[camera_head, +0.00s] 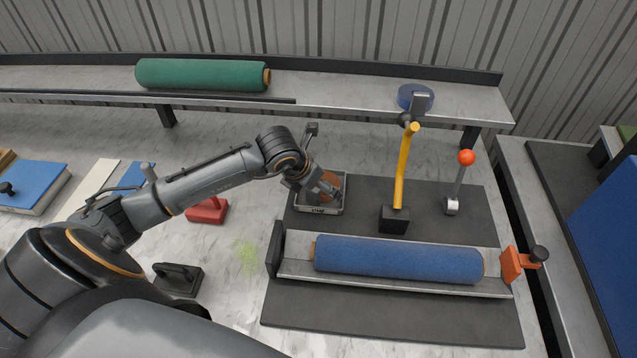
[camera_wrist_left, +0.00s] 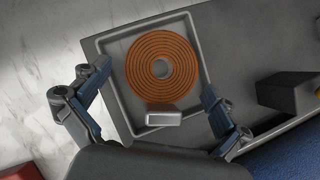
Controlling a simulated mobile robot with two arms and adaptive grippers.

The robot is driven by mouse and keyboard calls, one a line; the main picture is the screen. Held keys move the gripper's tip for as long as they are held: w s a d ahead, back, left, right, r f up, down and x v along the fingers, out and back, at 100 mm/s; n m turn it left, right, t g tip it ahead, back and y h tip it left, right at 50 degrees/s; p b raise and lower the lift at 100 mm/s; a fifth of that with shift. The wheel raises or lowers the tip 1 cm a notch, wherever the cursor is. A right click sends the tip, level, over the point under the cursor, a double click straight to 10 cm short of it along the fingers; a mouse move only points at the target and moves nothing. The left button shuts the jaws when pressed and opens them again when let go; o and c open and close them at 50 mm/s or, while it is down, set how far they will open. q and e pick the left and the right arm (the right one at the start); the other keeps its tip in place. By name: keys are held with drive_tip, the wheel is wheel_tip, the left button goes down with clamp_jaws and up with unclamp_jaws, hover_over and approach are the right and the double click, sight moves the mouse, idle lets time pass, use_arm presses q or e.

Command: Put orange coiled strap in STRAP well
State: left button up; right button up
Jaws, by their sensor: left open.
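The orange coiled strap (camera_wrist_left: 188,62) lies flat inside the square grey STRAP well (camera_wrist_left: 107,62), toward its far right side in the left wrist view. In the head view a patch of the strap (camera_head: 333,186) shows past the fingers, inside the well (camera_head: 322,209) on the dark mat. My left gripper (camera_head: 322,187) is open above the well. In the left wrist view its two fingers (camera_wrist_left: 155,85) are spread on either side, apart from the coil. A small light block, the well's label plate (camera_wrist_left: 164,115), shows below the coil. My right gripper is not in view.
A blue roll (camera_head: 398,259) lies in a metal trough in front of the well. A yellow lever (camera_head: 402,170) and a red-knobbed lever (camera_head: 460,180) stand to the right. A red tool (camera_head: 207,210) lies left. A green roll (camera_head: 200,75) rests on the back shelf.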

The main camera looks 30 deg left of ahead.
use_arm(q)
drive_tip(key=shift+r, duration=0.3)
drive_tip(key=b+v, duration=0.1)
drive_tip(key=v, duration=1)
drive_tip(key=shift+s+r+b, duration=0.2)
drive_tip(key=shift+r+b, duration=0.1)
